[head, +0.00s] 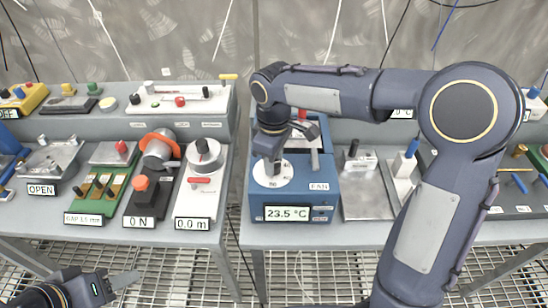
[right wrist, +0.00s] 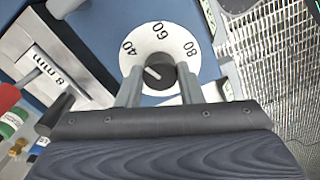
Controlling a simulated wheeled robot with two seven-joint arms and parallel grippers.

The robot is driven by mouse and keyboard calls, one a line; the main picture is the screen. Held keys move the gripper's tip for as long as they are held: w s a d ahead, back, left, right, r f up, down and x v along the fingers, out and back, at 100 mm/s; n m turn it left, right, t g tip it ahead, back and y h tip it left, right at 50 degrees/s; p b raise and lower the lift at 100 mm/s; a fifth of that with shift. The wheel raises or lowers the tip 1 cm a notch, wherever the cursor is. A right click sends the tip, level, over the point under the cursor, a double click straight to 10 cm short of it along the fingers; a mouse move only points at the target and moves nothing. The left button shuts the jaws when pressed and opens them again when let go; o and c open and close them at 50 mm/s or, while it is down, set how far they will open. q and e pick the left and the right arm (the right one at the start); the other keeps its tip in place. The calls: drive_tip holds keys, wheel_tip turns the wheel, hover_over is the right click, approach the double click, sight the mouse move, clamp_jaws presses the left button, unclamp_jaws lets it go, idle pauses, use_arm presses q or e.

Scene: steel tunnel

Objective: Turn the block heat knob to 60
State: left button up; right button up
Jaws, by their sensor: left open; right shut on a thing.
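The block heat knob (right wrist: 160,75) is a black knob on a white dial marked 40, 60 and 80 (right wrist: 160,35). Its pale pointer line points left, a little below the 40 mark in the right wrist view. In the head view, the white dial (head: 285,181) sits on top of a blue unit (head: 325,199) whose display reads 23.5 °C (head: 287,213). My right gripper (right wrist: 160,86) is shut on the knob, one finger on each side; in the head view it (head: 271,171) partly hides the dial. My left gripper (head: 117,283) is open and empty at the lower left, below the bench edge.
A FAN label (head: 319,187) and a lever are beside the dial. Left of a gap between benches stand a 0.0 m unit (head: 199,200), a 0 N unit (head: 146,202) and a green board (head: 98,194). A grey plate (head: 368,200) lies to the right.

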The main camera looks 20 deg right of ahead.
drive_tip(key=m, duration=0.5)
drive_tip(key=shift+m, duration=0.3)
drive_tip(key=shift+a+m, duration=0.1)
drive_tip(key=shift+m, duration=2.1)
drive_tip(key=o, duration=1)
drive_tip(key=shift+c, duration=0.2)
wheel_tip(320, 180, up, 8)
drive_tip(key=shift+f+p, duration=0.1)
drive_tip(key=shift+p, duration=0.2)
